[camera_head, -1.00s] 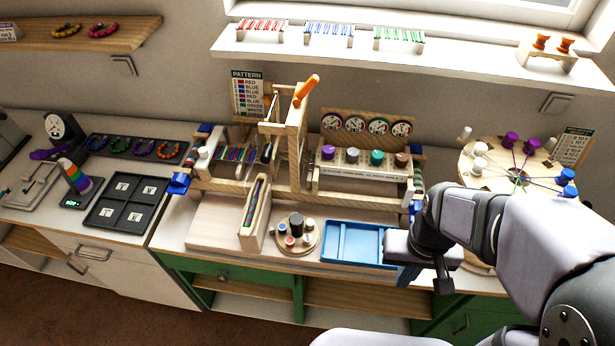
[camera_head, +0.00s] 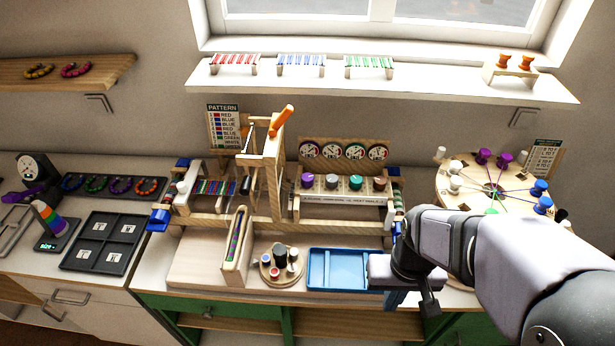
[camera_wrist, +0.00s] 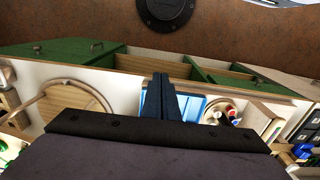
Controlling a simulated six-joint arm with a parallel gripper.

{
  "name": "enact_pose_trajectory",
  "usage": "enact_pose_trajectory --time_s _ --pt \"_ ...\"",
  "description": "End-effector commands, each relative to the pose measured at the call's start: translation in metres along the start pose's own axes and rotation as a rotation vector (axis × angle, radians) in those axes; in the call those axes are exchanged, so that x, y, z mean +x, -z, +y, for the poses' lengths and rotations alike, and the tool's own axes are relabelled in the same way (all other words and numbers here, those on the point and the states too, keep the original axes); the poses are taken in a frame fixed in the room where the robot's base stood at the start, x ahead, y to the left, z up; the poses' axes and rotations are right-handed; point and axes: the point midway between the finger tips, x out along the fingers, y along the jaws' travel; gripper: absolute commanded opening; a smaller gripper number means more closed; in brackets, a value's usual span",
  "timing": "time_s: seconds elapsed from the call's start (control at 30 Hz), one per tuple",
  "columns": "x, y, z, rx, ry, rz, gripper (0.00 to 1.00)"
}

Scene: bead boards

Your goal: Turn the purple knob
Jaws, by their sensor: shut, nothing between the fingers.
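The purple knob is not visible there.
The blue tray (camera_head: 318,270) and a round holder with small cups (camera_head: 282,266) stand at the bench front. An upright wooden box (camera_head: 236,246) stands left of them. An orange-handled lever (camera_head: 281,121) rises left of the knobs. A round pegged board (camera_head: 463,205) lies right.

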Motion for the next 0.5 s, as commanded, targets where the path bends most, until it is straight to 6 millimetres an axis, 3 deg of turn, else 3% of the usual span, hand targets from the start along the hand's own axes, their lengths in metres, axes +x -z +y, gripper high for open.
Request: enact_pose_trajectory --time_s 0.03,0.2,0.37,0.5 --pt "0.0 0.0 0.0 0.0 0.0 0.0 0.05" --pt "0.005 0.008 -0.004 -0.007 0.005 0.023 0.45" --pt "0.021 0.043 -0.019 -0.029 0.025 0.129 0.47" --pt "0.041 0.096 -0.043 -0.055 0.054 0.295 0.47"
